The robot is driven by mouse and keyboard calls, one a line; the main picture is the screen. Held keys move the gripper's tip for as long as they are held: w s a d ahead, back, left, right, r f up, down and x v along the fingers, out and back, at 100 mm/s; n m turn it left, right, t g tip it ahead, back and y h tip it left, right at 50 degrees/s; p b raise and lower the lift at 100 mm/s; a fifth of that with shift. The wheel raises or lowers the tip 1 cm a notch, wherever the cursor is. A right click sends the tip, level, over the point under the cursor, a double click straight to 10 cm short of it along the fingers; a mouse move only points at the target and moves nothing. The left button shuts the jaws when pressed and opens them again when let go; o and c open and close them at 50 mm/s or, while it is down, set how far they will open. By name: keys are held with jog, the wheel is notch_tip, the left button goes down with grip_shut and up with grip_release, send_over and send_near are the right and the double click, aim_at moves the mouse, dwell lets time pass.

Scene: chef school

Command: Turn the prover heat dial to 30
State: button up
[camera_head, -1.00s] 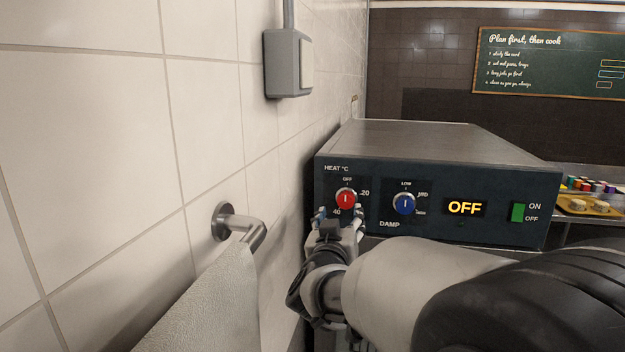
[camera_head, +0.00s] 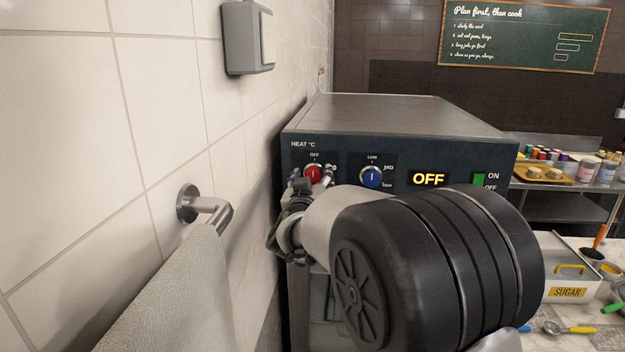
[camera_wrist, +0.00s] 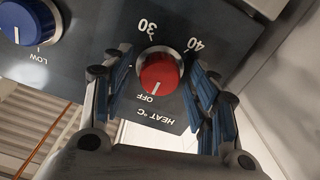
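The red heat dial (camera_head: 313,175) is on the dark front panel of the prover (camera_head: 400,145), at its left end. In the wrist view the panel appears upside down, and the red dial (camera_wrist: 159,73) has its white mark pointing at OFF. The 30 and 40 labels are readable there. My gripper (camera_wrist: 158,62) is open, with one blue-padded finger on each side of the dial and gaps showing between.
A blue damp dial (camera_head: 371,177) sits right of the red one, then a display (camera_head: 429,179) reading OFF and a green switch (camera_head: 479,180). A tiled wall (camera_head: 90,130) with a towel rail (camera_head: 205,207) stands close on the left. A sugar box (camera_head: 567,280) is at lower right.

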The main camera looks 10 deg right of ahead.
jog(key=c, duration=1)
